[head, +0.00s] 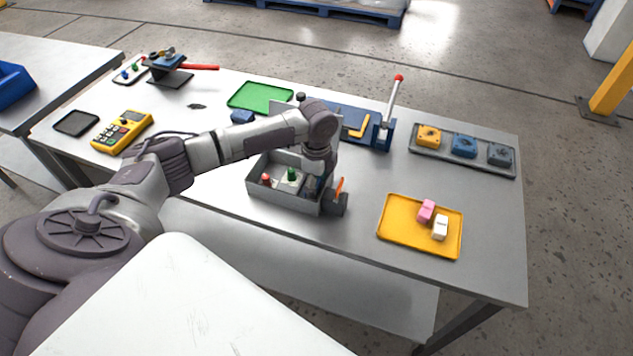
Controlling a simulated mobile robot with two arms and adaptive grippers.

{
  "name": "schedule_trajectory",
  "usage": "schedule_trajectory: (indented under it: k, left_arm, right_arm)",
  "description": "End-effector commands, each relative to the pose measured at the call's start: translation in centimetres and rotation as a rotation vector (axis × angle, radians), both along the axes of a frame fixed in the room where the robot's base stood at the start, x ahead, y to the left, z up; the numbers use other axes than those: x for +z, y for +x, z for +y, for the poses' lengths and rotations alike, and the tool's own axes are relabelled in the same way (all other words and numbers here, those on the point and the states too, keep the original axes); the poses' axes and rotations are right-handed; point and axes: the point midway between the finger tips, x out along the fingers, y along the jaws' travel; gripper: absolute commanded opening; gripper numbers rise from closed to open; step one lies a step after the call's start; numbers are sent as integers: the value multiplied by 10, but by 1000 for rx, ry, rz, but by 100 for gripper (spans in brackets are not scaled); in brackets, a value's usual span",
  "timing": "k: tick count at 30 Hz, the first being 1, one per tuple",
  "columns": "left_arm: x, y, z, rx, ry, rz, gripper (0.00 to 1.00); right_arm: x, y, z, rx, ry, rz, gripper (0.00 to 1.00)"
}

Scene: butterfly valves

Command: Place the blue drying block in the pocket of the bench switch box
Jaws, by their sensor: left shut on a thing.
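The open grey bench switch box (285,203) stands near the front edge of the bench, with a red button (267,180) and a green button (291,174) inside. My left gripper (316,180) points down into the right end of this box. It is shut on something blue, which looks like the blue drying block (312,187). The block is mostly hidden by the fingers and the box walls, so I cannot tell whether it touches the pocket floor. My right gripper is not in view.
A dark bracket with an orange lever (339,188) is at the box's right end. A yellow tray (395,241) holds a pink block (426,211) and a white block (440,228). A red-knobbed lever (392,100) stands behind. A green tray (262,95) lies farther back.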

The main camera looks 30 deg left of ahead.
Motion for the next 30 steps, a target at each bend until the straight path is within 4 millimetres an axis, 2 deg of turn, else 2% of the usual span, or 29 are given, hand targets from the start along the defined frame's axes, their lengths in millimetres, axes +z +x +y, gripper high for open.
schedule_trajectory:
  k: [5,6,10,19,23,26,30]
  left_arm:
    - [-3,0,0,0,0,1,27]
    - [-3,0,0,0,0,1,65]
    - [-3,0,0,0,0,1,86]
    - [-2,0,0,0,0,0,86]
    - [5,1,0,0,-1,-2,86]
    - [19,1,0,-1,-2,-4,86]
    - [49,1,0,-1,-1,-4,86]
  right_arm:
    - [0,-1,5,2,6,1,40]
    - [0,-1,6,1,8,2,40]
    - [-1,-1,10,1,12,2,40]
    - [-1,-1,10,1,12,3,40]
    - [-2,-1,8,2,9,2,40]
    - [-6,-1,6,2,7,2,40]
    - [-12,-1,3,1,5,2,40]
